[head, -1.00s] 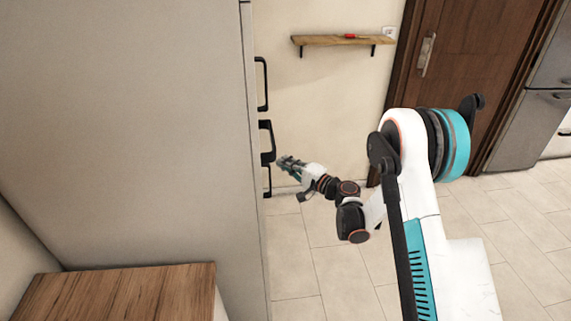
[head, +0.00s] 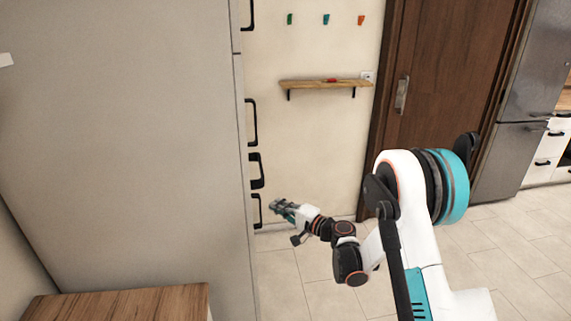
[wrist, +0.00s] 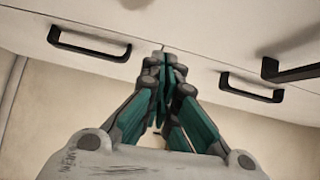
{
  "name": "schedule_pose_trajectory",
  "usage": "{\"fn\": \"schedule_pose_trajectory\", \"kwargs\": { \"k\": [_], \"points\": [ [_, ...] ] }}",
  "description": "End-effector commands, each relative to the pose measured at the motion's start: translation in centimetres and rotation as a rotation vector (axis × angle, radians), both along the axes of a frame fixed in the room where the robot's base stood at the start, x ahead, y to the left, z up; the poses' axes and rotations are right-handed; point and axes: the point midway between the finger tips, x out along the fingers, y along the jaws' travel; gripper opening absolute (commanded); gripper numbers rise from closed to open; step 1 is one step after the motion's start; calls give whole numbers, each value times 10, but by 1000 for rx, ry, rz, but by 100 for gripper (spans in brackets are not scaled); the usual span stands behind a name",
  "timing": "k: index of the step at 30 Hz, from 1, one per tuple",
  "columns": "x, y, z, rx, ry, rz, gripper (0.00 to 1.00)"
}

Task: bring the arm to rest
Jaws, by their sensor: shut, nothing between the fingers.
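My gripper (head: 279,206) is at the end of my arm, low in front of the tall cabinet's handle side in the head view. In the wrist view its teal and grey fingers (wrist: 162,95) come together at the tips, with nothing visible between them. The black cabinet handles (head: 257,171) are close by on the left. In the wrist view one handle (wrist: 88,43) lies left of the fingertips and another handle (wrist: 251,88) lies right of them. I cannot tell the exact gap between fingertips and cabinet front.
A tall pale cabinet (head: 130,140) fills the left, with a wooden top (head: 120,305) below it. Coloured hooks (head: 326,19) sit above. A brown door (head: 430,70) and a steel fridge (head: 520,140) stand right. Tiled floor (head: 480,250) is open.

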Motion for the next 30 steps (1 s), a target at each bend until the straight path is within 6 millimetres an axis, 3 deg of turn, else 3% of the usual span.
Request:
{"fn": "schedule_pose_trajectory", "kwargs": {
  "k": [6,14,21,30],
  "points": [
    [-19,-10,52,-164,-11,7,0],
    [-60,-30,103,-377,-18,15,0],
    [-111,-55,138,-572,-19,23,0],
    [-189,-95,164,-816,-13,31,0]
  ]
}}
